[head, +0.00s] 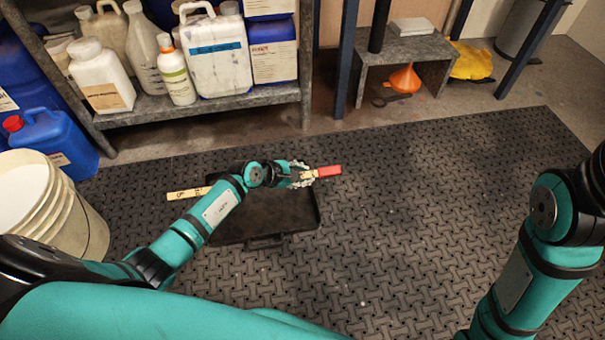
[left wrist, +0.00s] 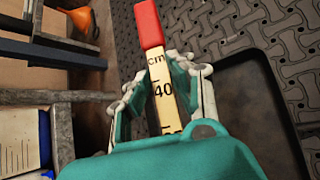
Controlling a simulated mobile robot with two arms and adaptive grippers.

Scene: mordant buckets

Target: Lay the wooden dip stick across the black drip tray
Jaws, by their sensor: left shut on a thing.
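The wooden dip stick (head: 187,193) has a red end and dark scale marks. My left gripper (head: 305,174) is shut on it near the red end. The black drip tray (head: 290,222) lies on the floor mat. The stick runs along the tray's far side, both ends reaching past the tray's sides in the head view. I cannot tell whether it touches the rim. My arm hides its middle. My right gripper is out of view.
A white bucket (head: 45,205) and a blue jerrycan (head: 55,140) stand at the left. A shelf (head: 200,112) with several containers is behind. An orange funnel (head: 404,79) sits under a small grey stand (head: 430,48). The mat (head: 420,200) right of the tray is clear.

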